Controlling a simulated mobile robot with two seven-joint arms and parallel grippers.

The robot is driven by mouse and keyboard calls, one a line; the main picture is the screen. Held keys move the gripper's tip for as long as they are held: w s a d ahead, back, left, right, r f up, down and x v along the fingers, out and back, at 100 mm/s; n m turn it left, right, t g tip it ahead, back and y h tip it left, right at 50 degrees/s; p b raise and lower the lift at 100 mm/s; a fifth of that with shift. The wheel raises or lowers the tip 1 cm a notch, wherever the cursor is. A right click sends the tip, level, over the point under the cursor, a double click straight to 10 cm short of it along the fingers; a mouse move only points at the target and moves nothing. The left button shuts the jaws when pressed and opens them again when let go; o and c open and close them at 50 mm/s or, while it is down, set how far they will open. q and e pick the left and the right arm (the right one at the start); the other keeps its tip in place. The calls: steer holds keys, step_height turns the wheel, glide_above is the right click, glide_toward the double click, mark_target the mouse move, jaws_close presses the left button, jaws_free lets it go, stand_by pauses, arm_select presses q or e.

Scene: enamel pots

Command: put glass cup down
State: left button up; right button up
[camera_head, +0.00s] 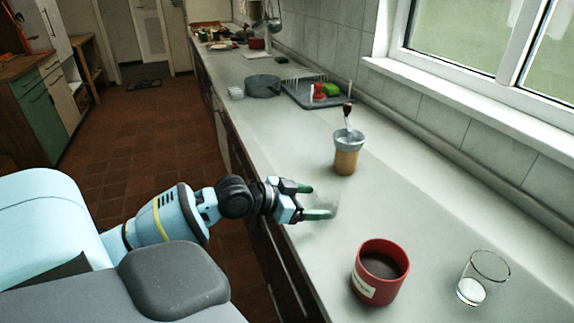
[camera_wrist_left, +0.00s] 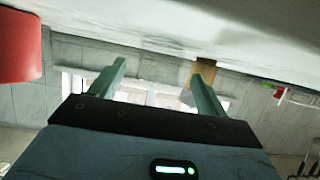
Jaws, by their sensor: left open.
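A clear glass cup (camera_head: 483,278) with something white in its bottom stands upright on the counter (camera_head: 420,195) at the lower right of the head view, well apart from my gripper. My left gripper (camera_head: 321,201) is low over the counter's front part, fingers spread and pointing right. A faint see-through patch lies by its fingertips; I cannot tell whether it is clear glass or a shadow. In the left wrist view the two fingers of the left gripper (camera_wrist_left: 158,72) are apart, with no clear object between them. My right gripper is not in view.
A red pot (camera_head: 365,286) with dark contents stands nearer, right of my gripper. A tan container with a grey top (camera_head: 346,160) stands beyond it. A grey round pot (camera_head: 263,86) and a dark tray (camera_head: 300,99) are farther back. The counter's middle right is clear.

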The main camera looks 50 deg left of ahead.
arm_select(q)
steer(key=shift+p+v, duration=0.3)
steer(key=shift+v, duration=3.35)
